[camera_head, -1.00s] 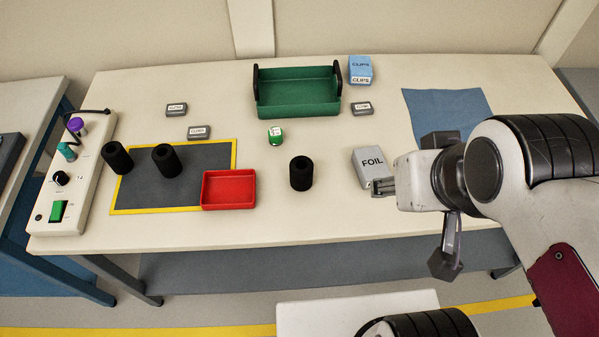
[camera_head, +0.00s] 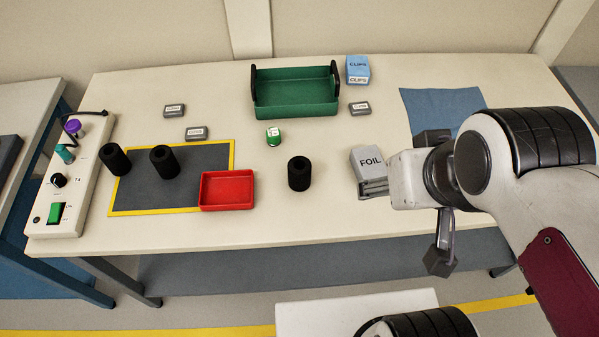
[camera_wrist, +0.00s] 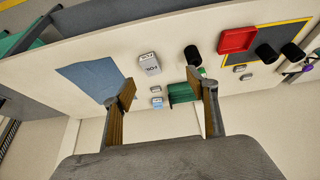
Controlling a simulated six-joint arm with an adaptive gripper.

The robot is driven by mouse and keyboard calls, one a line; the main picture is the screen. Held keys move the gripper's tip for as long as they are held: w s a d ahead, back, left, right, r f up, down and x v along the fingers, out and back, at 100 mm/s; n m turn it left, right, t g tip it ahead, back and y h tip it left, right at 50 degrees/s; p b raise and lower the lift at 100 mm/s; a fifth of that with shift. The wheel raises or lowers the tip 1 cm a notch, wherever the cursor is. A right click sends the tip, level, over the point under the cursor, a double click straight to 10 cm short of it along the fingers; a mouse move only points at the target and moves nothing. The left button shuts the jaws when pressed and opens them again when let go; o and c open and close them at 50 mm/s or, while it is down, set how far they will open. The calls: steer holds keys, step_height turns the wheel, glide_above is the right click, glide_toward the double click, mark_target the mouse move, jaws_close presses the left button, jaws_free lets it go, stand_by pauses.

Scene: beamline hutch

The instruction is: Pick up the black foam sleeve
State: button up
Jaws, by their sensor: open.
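Three black foam sleeves stand upright on the table. One black foam sleeve (camera_head: 299,174) stands alone right of the red tray; it also shows in the wrist view (camera_wrist: 193,56).
The FOIL box (camera_head: 366,160) is close to my gripper. A red tray (camera_head: 227,205) sits on the mat's corner. A green tote (camera_head: 296,110), CLIPS box (camera_head: 358,70), green-labelled can (camera_head: 273,136), blue cloth (camera_head: 440,110) and control box (camera_head: 66,195) surround the open table.

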steer(key=f, duration=0.1)
steer(key=m+g, duration=0.6)
steer(key=m, duration=0.7)
glide_above(300, 162)
steer(key=s, duration=0.2)
steer(key=f, duration=1.6)
steer(key=shift+d+f, duration=0.3)
steer(key=shift+f, duration=0.1)
steer(key=m, duration=0.1)
steer(key=w+m, duration=0.1)
steer(key=shift+w+a+r+m+t, duration=0.3)
steer(key=shift+w+r+m, duration=0.05)
steer(key=shift+w+m, duration=0.15)
steer(key=shift+m, duration=1.3)
steer(key=shift+f, duration=1.25)
